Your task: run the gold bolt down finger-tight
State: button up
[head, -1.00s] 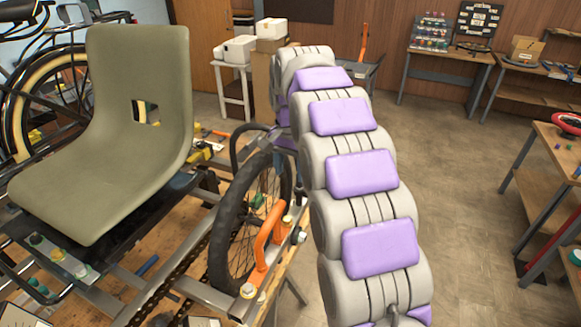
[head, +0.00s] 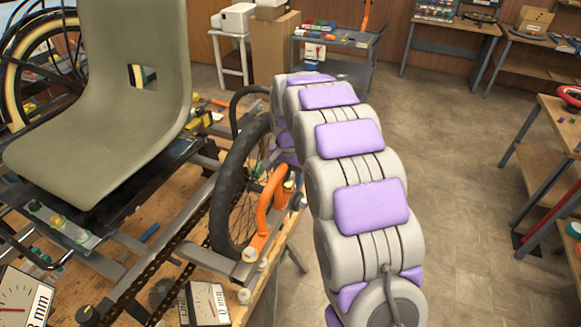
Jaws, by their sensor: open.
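An orange handle-shaped bracket (head: 266,208) stands on the grey frame beside the spoked wheel (head: 240,190). A pale gold bolt head (head: 250,255) sits at its lower end, and another gold-coloured bolt (head: 289,186) shows near its top. I cannot tell which is the task's gold bolt or how far either is run in. My grey and purple arm reaches from the lower right towards the far side of the wheel. My gripper is not visible; the far end of the arm is hidden behind its own links and the wheel.
An olive seat (head: 110,95) fills the left, on the frame over a wooden bench (head: 95,265). Dial gauges (head: 207,303) stand at the bench's front. A grey cart (head: 335,45) is behind. The floor to the right is clear, with tables along the right edge.

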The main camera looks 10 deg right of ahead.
jog(key=shift+a+f, duration=0.45)
jog(key=shift+f, duration=0.2)
jog(key=shift+d, duration=0.4)
jog(key=shift+c, duration=0.2)
jog(key=shift+d, duration=0.1)
jog(key=shift+c, duration=0.7)
jog(key=c, duration=0.8)
jog(key=shift+m+p, duration=0.4)
jog(key=shift+m, duration=0.5)
jog(key=shift+c, duration=0.2)
jog(key=shift+r+m+p, duration=0.15)
jog(key=shift+m+p, duration=0.4)
jog(key=shift+m, duration=0.15)
